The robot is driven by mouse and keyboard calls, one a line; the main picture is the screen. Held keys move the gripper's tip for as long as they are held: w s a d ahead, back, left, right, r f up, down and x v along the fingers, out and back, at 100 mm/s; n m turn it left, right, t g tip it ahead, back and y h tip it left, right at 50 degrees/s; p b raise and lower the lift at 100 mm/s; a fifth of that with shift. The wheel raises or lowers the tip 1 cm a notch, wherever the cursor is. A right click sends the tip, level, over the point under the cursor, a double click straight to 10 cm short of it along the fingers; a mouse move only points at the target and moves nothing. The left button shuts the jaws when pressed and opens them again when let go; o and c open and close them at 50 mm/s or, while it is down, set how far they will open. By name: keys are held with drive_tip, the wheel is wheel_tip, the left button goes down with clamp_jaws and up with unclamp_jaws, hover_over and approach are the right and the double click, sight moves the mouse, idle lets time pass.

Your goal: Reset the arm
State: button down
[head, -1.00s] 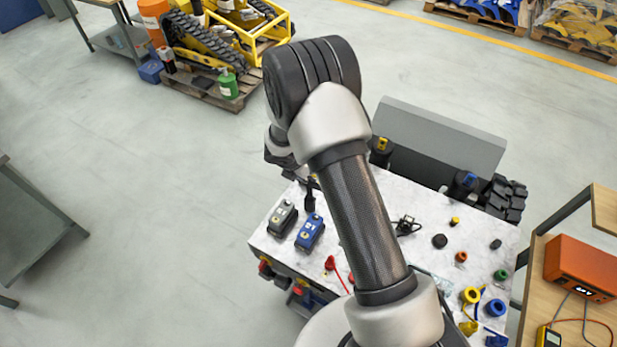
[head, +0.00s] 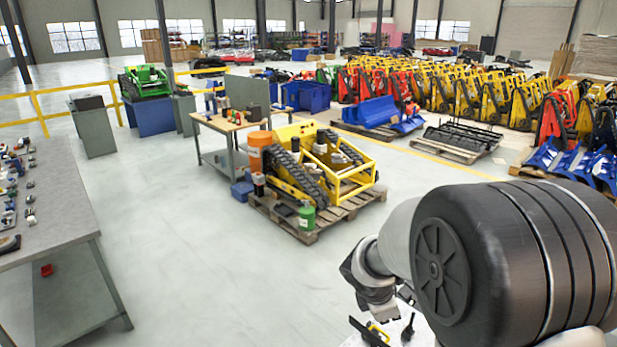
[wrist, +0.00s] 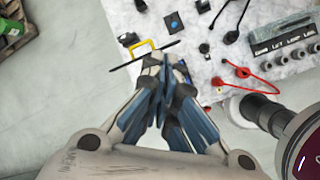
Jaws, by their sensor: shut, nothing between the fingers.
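My arm is bent, with its large dark joint filling the lower right of the head view. My gripper (wrist: 164,68) shows in the wrist view with its fingers together and nothing between them. It is over the edge of a white marbled work surface (wrist: 215,55). A black bar with a yellow handle (wrist: 142,47) lies just beyond the fingertips in that picture; I cannot tell if they touch. In the head view the fingertips cannot be made out.
The surface carries a labelled terminal block (wrist: 285,45), red leads (wrist: 262,88) and small dark parts. In the head view, a yellow tracked carrier (head: 318,165) stands on a pallet (head: 330,215). A grey bench (head: 50,205) is at left. Open floor lies between.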

drive_tip(key=s+a+m+y+b, duration=0.2)
drive_tip(key=s+m+b, duration=0.5)
drive_tip(key=s, duration=0.6)
drive_tip(key=s+a+m+t+y+b, duration=0.1)
drive_tip(key=s+a+m+y+b, duration=0.1)
drive_tip(key=s+m+b, duration=0.5)
drive_tip(key=s+m, duration=0.5)
drive_tip(key=s, duration=0.2)
drive_tip(key=shift+s+a+f, duration=0.25)
drive_tip(key=shift+a+f, duration=0.05)
drive_tip(key=shift+f, duration=0.1)
